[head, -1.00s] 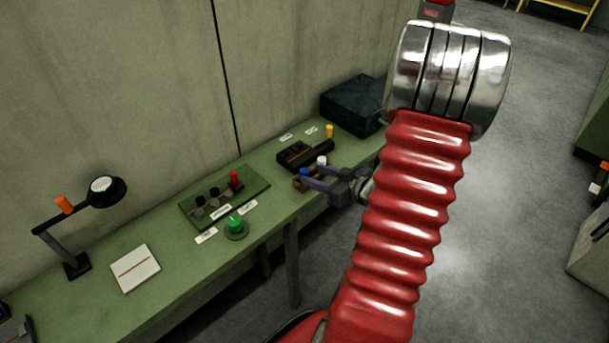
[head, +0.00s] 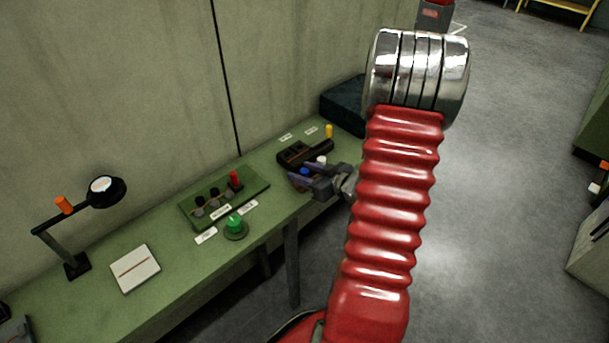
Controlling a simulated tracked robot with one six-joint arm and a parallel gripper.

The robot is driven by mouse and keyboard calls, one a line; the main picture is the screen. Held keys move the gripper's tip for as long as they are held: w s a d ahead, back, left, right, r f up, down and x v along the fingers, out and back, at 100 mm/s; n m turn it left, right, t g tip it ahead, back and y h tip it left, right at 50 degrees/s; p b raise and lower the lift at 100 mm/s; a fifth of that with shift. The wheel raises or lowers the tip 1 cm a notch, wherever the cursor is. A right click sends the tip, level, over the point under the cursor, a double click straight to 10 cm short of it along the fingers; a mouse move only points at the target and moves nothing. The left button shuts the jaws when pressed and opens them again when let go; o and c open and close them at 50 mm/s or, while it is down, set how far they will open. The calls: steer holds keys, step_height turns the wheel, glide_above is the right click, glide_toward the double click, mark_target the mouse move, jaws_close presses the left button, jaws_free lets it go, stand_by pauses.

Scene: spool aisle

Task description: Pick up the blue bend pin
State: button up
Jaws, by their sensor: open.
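The blue bend pin (head: 304,172) stands at the near edge of the green bench, toward its right end. Only its blue top shows clearly; its lower part is hidden by my gripper. A white pin (head: 321,160) stands just behind the fingers.
On the bench (head: 185,274) are a black device (head: 305,152), a yellow pin (head: 329,131), a green board (head: 255,188) with a red pin, a green button (head: 235,224), a white book (head: 135,268) and a lamp (head: 104,190). A dark box (head: 343,105) stands at the back.

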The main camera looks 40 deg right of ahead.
mark_target(304, 170)
steer(key=shift+c, duration=0.5)
jaws_close()
stand_by(0.3)
steer(key=shift+r, duration=0.15)
steer(key=shift+r, duration=4.85)
